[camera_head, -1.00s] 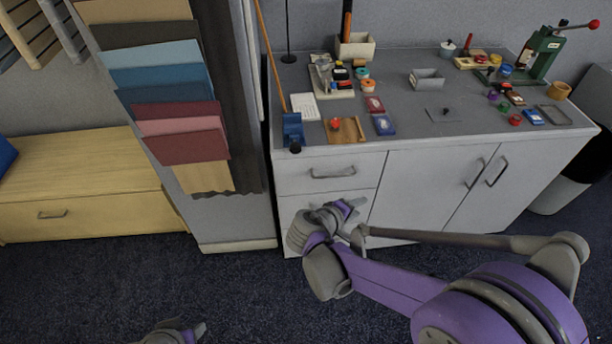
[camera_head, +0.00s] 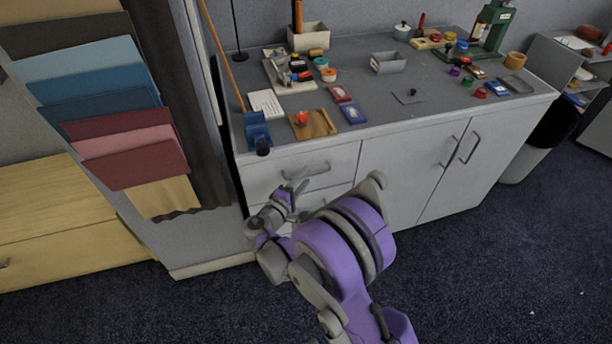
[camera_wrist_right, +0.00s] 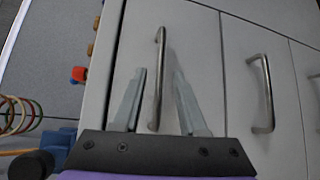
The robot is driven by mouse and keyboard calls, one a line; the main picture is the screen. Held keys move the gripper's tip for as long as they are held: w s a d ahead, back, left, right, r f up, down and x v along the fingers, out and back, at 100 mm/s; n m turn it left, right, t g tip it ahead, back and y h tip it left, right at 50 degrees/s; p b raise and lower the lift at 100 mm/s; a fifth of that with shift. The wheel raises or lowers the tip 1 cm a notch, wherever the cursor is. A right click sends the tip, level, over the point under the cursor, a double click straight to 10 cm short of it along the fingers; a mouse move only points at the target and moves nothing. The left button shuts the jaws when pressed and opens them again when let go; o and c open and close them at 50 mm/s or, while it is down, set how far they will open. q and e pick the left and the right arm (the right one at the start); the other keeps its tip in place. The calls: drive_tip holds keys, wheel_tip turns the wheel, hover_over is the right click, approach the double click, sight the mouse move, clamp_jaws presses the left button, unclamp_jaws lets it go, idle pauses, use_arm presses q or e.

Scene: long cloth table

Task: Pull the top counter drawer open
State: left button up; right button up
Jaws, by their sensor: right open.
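The top counter drawer (camera_head: 262,176) is a light grey front just under the counter's worktop, and it looks shut. Its metal bar handle (camera_wrist_right: 157,82) shows in the right wrist view, and in the head view (camera_head: 306,170) it is partly behind my gripper. My right gripper (camera_head: 296,184) is open in front of the drawer. In the right wrist view its two fingers (camera_wrist_right: 158,106) lie on either side of the handle, apart from each other; whether they touch it I cannot tell. My left gripper is not in view.
A lower drawer with its own handle (camera_wrist_right: 264,94) sits below. Cupboard doors (camera_head: 428,172) are to the right. A fabric swatch rack (camera_head: 128,165) stands left.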

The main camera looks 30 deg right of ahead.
drive_tip(key=shift+x, duration=1.2)
clamp_jaws()
idle(0.6)
